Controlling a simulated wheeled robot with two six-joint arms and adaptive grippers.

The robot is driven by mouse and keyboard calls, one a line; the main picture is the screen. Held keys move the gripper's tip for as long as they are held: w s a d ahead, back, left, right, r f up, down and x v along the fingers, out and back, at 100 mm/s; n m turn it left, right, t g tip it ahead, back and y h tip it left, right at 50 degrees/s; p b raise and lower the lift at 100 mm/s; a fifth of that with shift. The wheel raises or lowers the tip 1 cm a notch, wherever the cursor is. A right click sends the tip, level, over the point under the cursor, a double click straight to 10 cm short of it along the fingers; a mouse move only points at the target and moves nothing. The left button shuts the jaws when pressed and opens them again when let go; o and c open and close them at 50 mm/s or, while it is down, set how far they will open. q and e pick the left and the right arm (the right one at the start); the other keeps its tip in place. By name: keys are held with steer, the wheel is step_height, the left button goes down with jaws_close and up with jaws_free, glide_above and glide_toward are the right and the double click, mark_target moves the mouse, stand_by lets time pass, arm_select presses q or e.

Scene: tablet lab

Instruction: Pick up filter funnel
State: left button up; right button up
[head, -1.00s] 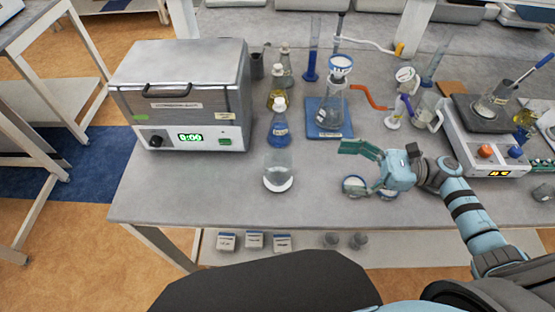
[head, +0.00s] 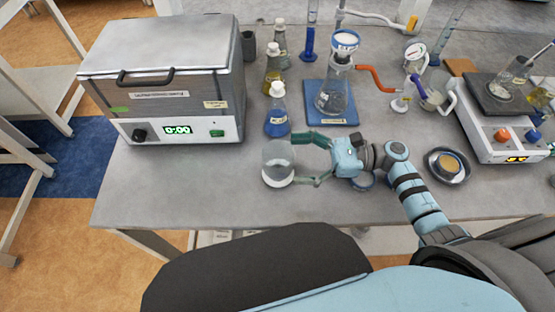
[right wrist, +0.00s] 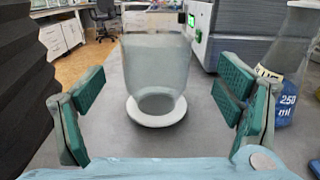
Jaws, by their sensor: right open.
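A clear glass vessel (head: 278,155), wide and cup-shaped, stands upright on a white round base on the bench. It also shows in the right wrist view (right wrist: 157,65), centred between my fingers. My right gripper (head: 303,160) is open and reaches it from the right. Its green-padded fingers show on both sides in the right wrist view (right wrist: 160,100), with gaps to the glass. A white funnel with a blue rim (head: 345,42) sits on the flask on the blue tray. I cannot tell which of the two is the filter funnel. My left gripper is not in view.
A blue-liquid flask (head: 278,118) stands just behind the vessel. A grey heating bath (head: 165,85) is at left. The flask on the blue tray (head: 345,135) is behind my gripper. A dark dish (head: 460,173) lies right of my arm. The front-left bench is clear.

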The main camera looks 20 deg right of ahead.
mark_target(277, 159)
steer(key=x, duration=0.1)
steer(key=p+x, duration=0.1)
steer(key=x, duration=0.1)
steer(key=p+x, duration=0.1)
steer(key=shift+s+a+r, duration=0.15)
steer(key=shift+a+r, duration=0.1)
steer(key=shift+a, duration=0.05)
steer(key=shift+a+f, duration=0.2)
steer(key=shift+a, duration=0.05)
steer(key=shift+d, duration=0.1)
steer(key=c, duration=1.3)
steer(key=shift+o, duration=0.2)
steer(key=shift+r, duration=0.1)
